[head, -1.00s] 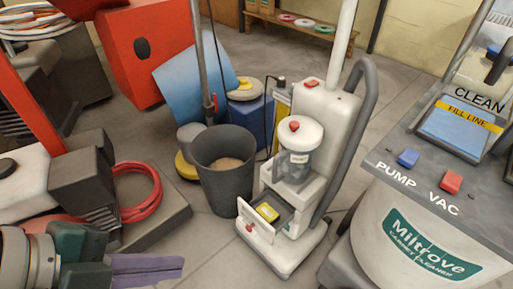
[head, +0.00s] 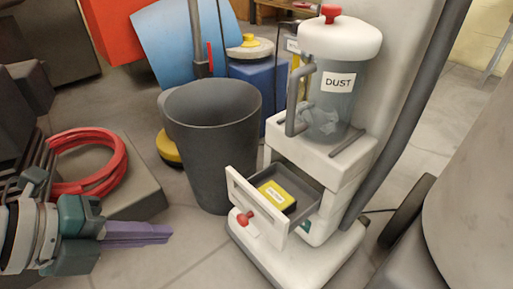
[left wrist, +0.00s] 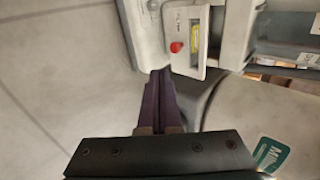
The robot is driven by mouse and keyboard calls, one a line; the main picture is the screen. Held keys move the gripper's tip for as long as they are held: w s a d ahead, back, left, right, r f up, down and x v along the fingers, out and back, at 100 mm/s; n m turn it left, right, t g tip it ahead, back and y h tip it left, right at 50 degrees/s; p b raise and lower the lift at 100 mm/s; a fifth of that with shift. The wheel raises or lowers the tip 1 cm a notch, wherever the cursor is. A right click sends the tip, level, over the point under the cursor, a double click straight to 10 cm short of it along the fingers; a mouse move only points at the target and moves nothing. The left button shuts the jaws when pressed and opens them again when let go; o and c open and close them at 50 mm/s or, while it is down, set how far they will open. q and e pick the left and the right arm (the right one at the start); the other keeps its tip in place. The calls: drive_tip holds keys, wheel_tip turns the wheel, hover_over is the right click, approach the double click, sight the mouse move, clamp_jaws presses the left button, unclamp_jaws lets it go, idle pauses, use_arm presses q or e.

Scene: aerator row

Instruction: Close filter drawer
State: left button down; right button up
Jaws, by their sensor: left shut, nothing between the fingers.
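The filter drawer (head: 262,207) of the white upright vacuum (head: 340,160) is pulled out, its white front panel standing away from the body. A red knob (head: 246,217) is on that panel, and a yellow labelled block (head: 277,195) lies inside. My left gripper (head: 170,233) has purple fingers, shut and empty, to the left of the drawer front and apart from it. In the left wrist view the purple fingertips (left wrist: 161,73) point toward the drawer front (left wrist: 186,45) and its red knob (left wrist: 176,47). My right gripper is not in view.
A dark grey bin (head: 210,140) stands just left of and behind the drawer. A red hose coil (head: 90,165) lies on a grey base at left. A large pale machine (head: 475,190) stands at right. Bare floor (head: 190,255) lies in front of the drawer.

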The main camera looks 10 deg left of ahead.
use_arm(q)
drive_tip(key=b, duration=0.7)
approach(239, 222)
drive_tip(key=x, duration=0.6)
drive_tip(key=shift+s, duration=0.1)
